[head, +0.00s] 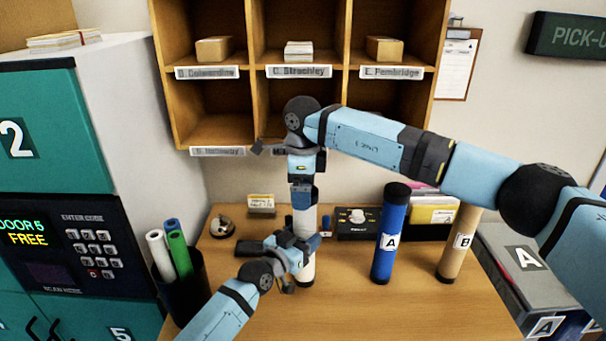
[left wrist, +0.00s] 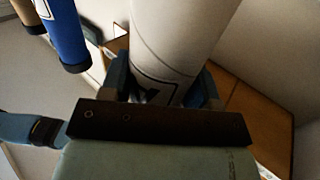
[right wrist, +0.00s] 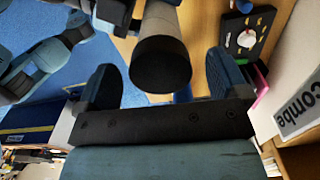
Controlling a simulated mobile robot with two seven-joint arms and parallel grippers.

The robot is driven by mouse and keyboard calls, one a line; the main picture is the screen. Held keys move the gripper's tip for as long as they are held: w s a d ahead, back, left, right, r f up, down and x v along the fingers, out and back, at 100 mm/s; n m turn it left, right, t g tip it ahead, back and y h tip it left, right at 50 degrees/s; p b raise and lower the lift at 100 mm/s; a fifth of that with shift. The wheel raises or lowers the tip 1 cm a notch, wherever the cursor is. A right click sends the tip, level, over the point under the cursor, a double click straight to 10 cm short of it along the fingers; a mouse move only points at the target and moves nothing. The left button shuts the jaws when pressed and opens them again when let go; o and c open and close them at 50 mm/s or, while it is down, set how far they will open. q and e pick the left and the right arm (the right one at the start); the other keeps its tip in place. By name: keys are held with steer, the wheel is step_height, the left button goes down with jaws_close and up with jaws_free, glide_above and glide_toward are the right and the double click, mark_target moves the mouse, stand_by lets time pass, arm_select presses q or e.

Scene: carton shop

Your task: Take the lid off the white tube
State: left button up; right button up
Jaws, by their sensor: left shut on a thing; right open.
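The white tube (head: 307,268) stands upright on the desk; its white side fills the top middle of the left wrist view (left wrist: 178,40). My left gripper (head: 297,252) is shut around its body. The tube's black lid (right wrist: 162,66) shows end-on in the right wrist view, between the spread fingers of my right gripper (head: 303,192). That gripper points down over the top of the tube, open, with a gap on each side of the lid. In the head view the lid is hidden behind the right gripper.
A blue tube A (head: 389,238) with a black cap and a brown tube B (head: 459,242) stand to the right. A black box with a knob (head: 357,222) sits behind. A dark bin (head: 182,295) of rolls stands left. Wooden pigeonholes (head: 257,75) rise behind my right wrist.

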steer(key=shift+f, duration=0.15)
steer(key=shift+c, duration=0.4)
steer(key=c, duration=1)
steer(key=shift+r, duration=0.3)
steer(key=shift+r, duration=0.9)
steer(key=shift+r, duration=2)
arm_select(q)
steer(key=o, duration=1.4)
